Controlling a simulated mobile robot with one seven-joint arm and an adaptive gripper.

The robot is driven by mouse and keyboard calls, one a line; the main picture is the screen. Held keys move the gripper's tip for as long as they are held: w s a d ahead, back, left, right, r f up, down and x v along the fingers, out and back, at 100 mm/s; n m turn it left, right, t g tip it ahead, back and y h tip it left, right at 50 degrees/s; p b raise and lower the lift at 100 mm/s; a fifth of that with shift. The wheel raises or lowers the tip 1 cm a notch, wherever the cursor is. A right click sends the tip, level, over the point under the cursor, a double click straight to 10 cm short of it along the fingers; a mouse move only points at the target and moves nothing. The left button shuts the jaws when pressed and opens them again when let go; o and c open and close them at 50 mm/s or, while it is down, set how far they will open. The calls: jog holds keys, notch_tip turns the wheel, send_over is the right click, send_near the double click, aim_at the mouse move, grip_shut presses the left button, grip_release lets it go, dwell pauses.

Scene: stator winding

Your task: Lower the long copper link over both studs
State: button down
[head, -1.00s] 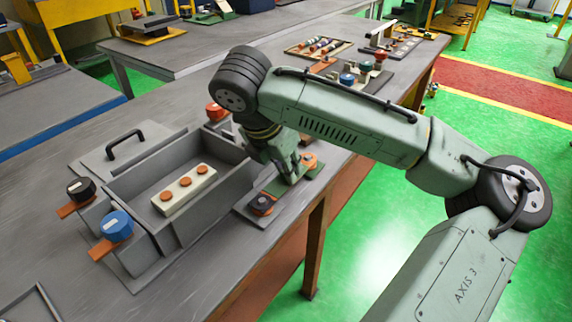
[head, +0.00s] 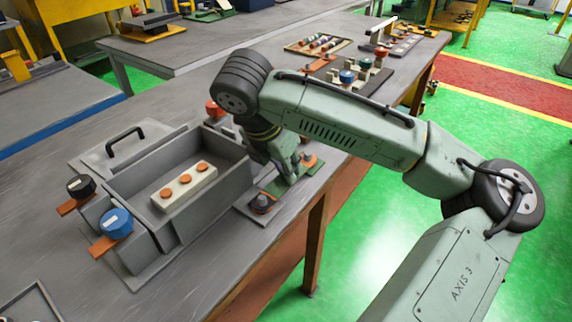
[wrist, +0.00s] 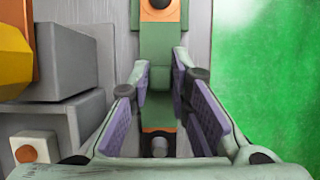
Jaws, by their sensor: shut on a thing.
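In the head view my gripper (head: 291,172) points down over the green strip at the table's front edge, its fingers close together. In the wrist view its purple-padded fingers (wrist: 160,78) close on the green middle of the long link, whose copper end (wrist: 147,12) shows at the top around a dark round stud. The near stud (wrist: 159,147) stands grey against copper between the finger bases. In the head view one stud (head: 262,203) is dark, left of the gripper, and an orange end (head: 308,158) lies to its right. I cannot tell how far the link sits over the studs.
An open grey box (head: 140,190) stands left of my gripper, with a white block (head: 184,187) bearing three orange discs inside. A blue knob (head: 116,222) and a black knob (head: 81,186) stand at its left. The green floor drops off beyond the table's right edge.

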jog(key=shift+f, duration=0.1)
jog(key=c, duration=1.4)
grip_release()
notch_tip(320, 180, up, 7)
jog(key=p, duration=0.6)
